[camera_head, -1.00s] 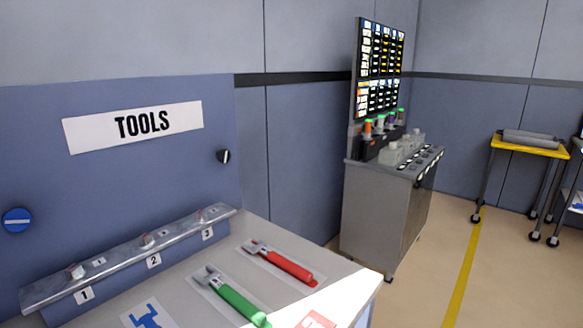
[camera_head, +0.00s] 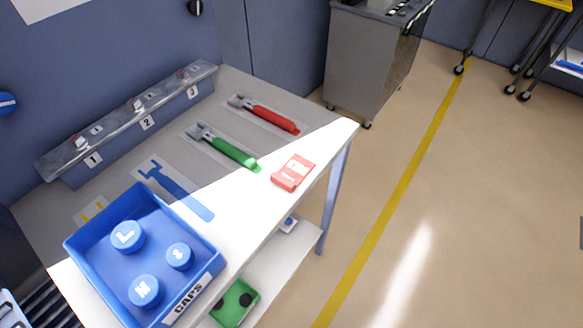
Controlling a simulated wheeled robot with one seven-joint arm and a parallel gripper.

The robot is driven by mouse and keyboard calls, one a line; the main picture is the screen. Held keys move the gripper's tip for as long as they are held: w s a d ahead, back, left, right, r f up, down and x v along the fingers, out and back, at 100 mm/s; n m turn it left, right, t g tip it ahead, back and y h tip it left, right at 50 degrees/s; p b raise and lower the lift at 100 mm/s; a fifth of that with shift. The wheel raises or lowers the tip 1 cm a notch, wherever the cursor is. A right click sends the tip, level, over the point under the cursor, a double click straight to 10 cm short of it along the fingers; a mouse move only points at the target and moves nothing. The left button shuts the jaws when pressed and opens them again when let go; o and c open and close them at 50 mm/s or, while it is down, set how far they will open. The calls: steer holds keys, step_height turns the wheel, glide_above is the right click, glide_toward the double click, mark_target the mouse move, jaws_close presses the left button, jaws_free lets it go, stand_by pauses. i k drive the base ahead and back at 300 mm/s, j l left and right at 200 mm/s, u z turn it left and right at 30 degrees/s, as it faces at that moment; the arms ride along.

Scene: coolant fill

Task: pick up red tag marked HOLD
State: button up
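A small red tag (camera_head: 293,173) with pale markings lies flat on the tools bench, near its right front edge; its lettering is too small to read. It lies in a bright patch of light, to the right of a green-handled tool (camera_head: 231,152) and below a red-handled tool (camera_head: 270,117). My gripper is not in view.
A blue tray (camera_head: 80,252) marked CAPS holds blue caps at the bench's front. A metal rail (camera_head: 125,120) with numbered slots runs along the back. A lower shelf (camera_head: 275,262) bears a green item (camera_head: 235,303). A grey cabinet (camera_head: 365,65) stands behind; the floor (camera_head: 470,210) at right is clear.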

mark_target(289, 177)
steer(key=i+l+z, duration=0.55)
steer(key=i, duration=0.15)
steer(key=i+l, duration=0.4)
steer(key=l+u, duration=0.25)
steer(key=u, duration=0.15)
steer(key=l+u, duration=0.3)
steer(key=u, duration=0.15)
steer(key=l+u, duration=0.55)
steer(key=u, duration=0.25)
steer(key=k+j, duration=0.05)
